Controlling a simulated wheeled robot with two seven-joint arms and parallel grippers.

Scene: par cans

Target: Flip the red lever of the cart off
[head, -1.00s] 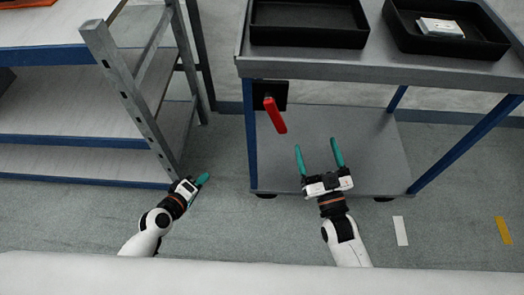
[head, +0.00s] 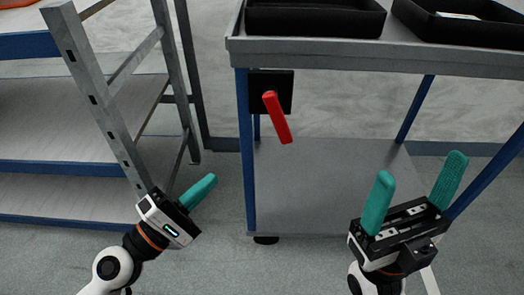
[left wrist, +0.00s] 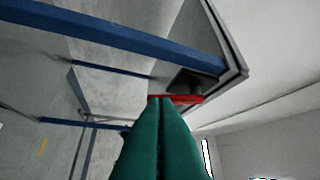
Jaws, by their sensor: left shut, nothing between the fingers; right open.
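The red lever (head: 277,117) is on a black plate (head: 284,91) at the front left corner of the cart (head: 330,175), just under its top. It hangs down, tilted a little to the right. My left gripper (head: 200,190) is shut and empty, below and to the left of the lever, apart from it. In the left wrist view the shut teal fingers (left wrist: 160,140) point toward the red lever (left wrist: 185,99), overlapping its left end; the gap cannot be told. My right gripper (head: 415,190) is open and empty, in front of the cart's right side.
Black trays (head: 315,18) stand on the cart top. A shelf rack (head: 70,130) with a grey metal upright stands at the left, close to my left gripper. The floor between the rack and the cart is free.

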